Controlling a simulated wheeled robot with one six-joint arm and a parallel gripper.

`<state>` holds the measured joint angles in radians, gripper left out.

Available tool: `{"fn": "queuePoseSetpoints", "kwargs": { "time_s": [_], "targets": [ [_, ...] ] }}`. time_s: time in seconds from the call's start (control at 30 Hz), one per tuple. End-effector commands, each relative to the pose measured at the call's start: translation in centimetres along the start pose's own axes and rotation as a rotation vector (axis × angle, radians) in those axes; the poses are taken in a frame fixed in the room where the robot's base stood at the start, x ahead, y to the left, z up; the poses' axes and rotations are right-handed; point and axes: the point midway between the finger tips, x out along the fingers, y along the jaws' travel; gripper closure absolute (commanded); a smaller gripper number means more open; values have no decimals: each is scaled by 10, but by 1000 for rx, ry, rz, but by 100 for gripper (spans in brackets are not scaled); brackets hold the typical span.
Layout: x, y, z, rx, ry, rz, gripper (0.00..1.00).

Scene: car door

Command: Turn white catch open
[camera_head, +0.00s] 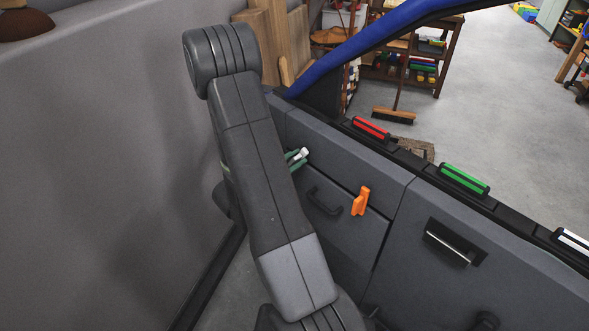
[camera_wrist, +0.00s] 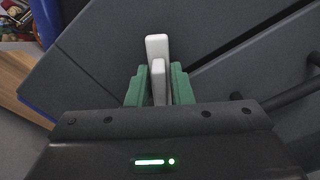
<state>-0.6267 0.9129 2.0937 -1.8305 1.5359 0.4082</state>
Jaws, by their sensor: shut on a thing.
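The white catch (camera_wrist: 157,46) is on the dark grey door panel, in the upper middle of the wrist view. It looks like an upright bar with a second white part in front of it. My gripper (camera_wrist: 160,82) has its two green fingers on either side of the catch, shut on it. In the head view the white catch (camera_head: 302,153) shows only as a small bit between the green fingertips of my gripper (camera_head: 297,160). My arm hides much of the area to its left. The catch's exact angle is hard to tell.
A black pull handle (camera_head: 325,201) and an orange catch (camera_head: 361,201) are right of my gripper. Further right is a recessed silver handle (camera_head: 448,244). Red (camera_head: 371,129) and green (camera_head: 464,180) pieces line the door's top edge. A grey wall (camera_head: 90,190) stands left of my arm.

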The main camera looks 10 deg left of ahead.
Motion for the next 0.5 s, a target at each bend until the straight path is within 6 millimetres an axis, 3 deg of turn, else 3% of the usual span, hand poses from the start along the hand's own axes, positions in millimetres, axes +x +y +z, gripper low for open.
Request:
{"fn": "queuePoseSetpoints", "kwargs": {
  "time_s": [0.03,0.5],
  "targets": [
    [0,-4,-7,50,-1,1,100],
    [0,-7,-8,500,-1,1,100]
  ]
}}
